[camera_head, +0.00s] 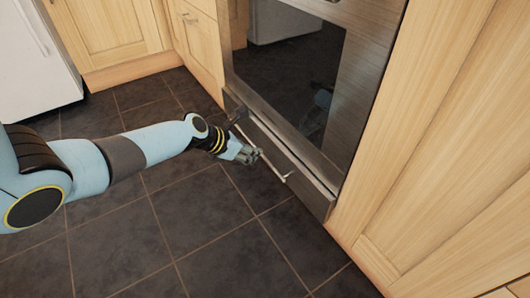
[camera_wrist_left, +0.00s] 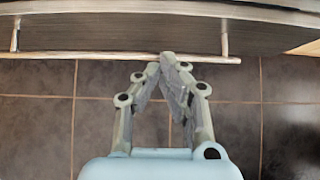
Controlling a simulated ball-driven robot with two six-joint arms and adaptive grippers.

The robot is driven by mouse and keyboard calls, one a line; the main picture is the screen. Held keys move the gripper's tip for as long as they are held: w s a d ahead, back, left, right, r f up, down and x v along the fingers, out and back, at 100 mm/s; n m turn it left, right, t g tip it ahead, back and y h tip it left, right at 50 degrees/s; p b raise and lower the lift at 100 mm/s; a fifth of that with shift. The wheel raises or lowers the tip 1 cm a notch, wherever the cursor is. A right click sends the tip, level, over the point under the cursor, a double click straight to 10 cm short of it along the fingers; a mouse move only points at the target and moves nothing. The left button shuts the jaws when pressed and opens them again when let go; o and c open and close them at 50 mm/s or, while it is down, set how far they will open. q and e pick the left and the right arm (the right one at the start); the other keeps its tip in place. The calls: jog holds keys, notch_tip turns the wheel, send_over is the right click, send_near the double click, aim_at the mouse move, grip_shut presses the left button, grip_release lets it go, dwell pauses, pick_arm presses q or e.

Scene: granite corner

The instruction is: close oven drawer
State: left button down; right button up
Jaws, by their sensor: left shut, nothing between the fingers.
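The oven drawer (camera_head: 312,187) is the low metal front under the dark oven door. It appears to stand slightly forward of the oven; how far is hard to tell. Its thin bar handle (camera_head: 273,166) runs along the front. My left gripper (camera_head: 252,156) is shut and empty, close to the handle's middle. In the left wrist view, the fingertips (camera_wrist_left: 167,62) meet at the handle bar (camera_wrist_left: 100,55), with the drawer front (camera_wrist_left: 120,37) behind it. I cannot tell whether they touch the bar. My right gripper is not in view.
The oven door (camera_head: 288,65) above the drawer is closed. Wooden cabinets (camera_head: 440,130) stand to the right and more wooden cabinets (camera_head: 110,30) at the back left. A white appliance (camera_head: 35,60) stands far left. The dark tiled floor (camera_head: 215,225) before the drawer is clear.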

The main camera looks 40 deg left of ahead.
aim_at(275, 144)
pick_arm(q)
jog(key=w, duration=0.1)
jog(key=w+d+b, duration=0.1)
jog(key=w, duration=0.2)
jog(key=shift+d+f, duration=0.15)
jog(key=shift+d, duration=0.15)
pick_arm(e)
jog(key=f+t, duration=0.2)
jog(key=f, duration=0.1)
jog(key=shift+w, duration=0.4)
pick_arm(q)
jog(key=shift+w+d, duration=0.25)
jog(key=shift+w, duration=0.25)
jog(key=shift+w+d, duration=0.2)
jog(key=shift+w, duration=0.5)
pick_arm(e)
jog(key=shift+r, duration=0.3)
pick_arm(q)
jog(key=shift+d, duration=0.1)
